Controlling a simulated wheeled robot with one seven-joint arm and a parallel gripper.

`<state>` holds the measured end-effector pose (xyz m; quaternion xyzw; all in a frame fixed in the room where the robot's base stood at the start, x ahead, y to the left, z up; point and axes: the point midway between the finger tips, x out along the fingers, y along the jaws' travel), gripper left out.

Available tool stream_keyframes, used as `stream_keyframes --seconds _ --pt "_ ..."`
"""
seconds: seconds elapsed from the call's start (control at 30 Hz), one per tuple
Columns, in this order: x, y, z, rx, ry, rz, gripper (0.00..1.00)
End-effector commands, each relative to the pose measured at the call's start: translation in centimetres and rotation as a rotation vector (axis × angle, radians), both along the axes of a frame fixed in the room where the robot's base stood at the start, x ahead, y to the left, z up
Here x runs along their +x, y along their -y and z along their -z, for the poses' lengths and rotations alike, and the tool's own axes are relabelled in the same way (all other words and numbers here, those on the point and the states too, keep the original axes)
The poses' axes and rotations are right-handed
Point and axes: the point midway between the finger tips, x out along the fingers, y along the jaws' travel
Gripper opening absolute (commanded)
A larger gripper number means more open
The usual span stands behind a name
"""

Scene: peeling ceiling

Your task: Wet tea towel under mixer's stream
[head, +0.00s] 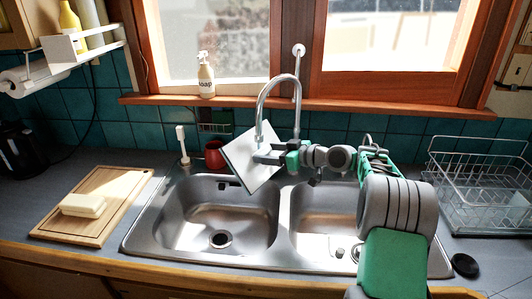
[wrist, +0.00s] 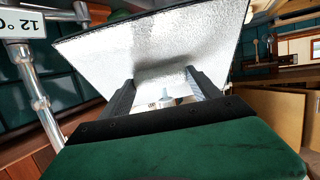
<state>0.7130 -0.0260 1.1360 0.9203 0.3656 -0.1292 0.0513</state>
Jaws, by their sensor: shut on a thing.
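The tea towel (head: 247,163) is a pale, flat, tilted square with a dark edge, held above the left sink bowl. My gripper (head: 266,155) is shut on it from the right. In the wrist view the towel (wrist: 160,45) looks whitish and textured, and spans both fingers of my gripper (wrist: 163,92). The mixer (head: 276,82) is a tall chrome arch whose spout end comes down close to the towel's upper right part. I cannot tell whether they touch. I see no clear water stream. The sink (head: 205,187) has two steel bowls.
A cutting board (head: 122,190) with a pale block (head: 83,205) lies at left. A red cup (head: 214,155) and a brush (head: 183,145) stand behind the sink. A soap bottle (head: 206,75) is on the windowsill. A wire dish rack (head: 485,185) stands at right.

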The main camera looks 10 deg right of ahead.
Motion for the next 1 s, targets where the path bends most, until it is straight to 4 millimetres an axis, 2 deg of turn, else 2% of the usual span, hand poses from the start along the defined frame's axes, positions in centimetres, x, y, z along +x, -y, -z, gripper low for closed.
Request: stream_keyframes --seconds 0.3,0.37,0.7,0.8,1.0 --pt "-0.3 -0.6 0.1 -0.001 0.002 -0.002 0.00" --pt "-0.9 -1.7 0.3 -0.001 0.004 -0.004 0.00" --pt "-6.5 -11.0 -0.4 -0.002 0.006 -0.005 0.00" --pt "-7.2 -12.1 -0.8 0.000 0.001 -0.001 0.00" --pt "-7.2 -12.1 -1.0 0.001 -0.001 0.000 0.00"
